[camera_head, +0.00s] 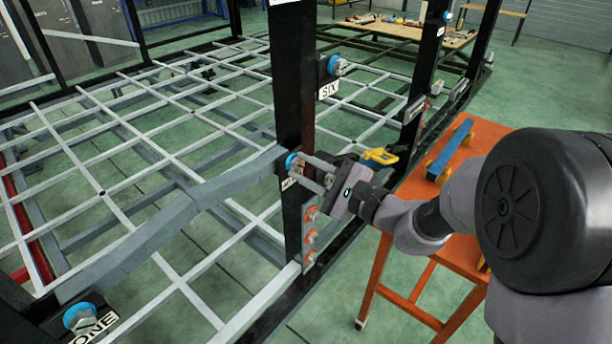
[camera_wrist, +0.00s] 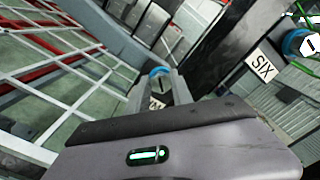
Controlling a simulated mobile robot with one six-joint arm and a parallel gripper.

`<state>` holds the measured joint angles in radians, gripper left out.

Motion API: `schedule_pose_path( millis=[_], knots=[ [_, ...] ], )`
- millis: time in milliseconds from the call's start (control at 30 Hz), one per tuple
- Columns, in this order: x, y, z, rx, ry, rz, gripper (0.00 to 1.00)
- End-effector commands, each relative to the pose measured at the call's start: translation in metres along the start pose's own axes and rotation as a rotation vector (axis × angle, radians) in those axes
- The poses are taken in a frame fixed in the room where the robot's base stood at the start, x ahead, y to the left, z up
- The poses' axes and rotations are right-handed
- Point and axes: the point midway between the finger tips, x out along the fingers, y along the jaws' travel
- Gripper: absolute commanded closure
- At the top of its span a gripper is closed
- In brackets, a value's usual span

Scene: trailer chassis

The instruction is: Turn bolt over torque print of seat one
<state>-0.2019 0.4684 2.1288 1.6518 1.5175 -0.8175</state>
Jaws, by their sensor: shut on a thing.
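Seat one is at the lower left of the head view, with a blue-ringed bolt (camera_head: 80,317) beside the label ONE (camera_head: 94,328). My gripper (camera_head: 300,171) is well away from it, at another blue-ringed bolt (camera_head: 291,162) on the black upright post. The wrist view shows this bolt (camera_wrist: 160,83) between the two fingers of my gripper (camera_wrist: 158,90), which are shut on it. A dark line marks its face. The label below it (camera_head: 288,183) is partly hidden and I cannot read it fully. Seat one is not identifiable in the wrist view.
Seat SIX (camera_head: 329,89) has a blue-ringed bolt (camera_head: 337,65) on the far side of the post (camera_head: 294,110). Several orange-red bolts (camera_head: 310,235) sit lower on the post. An orange table (camera_head: 408,205) stands at right. A grey beam (camera_head: 175,222) runs toward seat one.

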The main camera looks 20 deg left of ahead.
Motion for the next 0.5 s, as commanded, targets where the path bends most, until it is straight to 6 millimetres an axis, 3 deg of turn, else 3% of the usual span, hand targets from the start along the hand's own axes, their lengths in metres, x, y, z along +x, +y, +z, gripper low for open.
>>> schedule_pose_path(
  millis=[500],
  knots=[
    [0.0006,-0.0021,0.0010,-0.036,-0.002,-0.004,1.00]
  ],
)
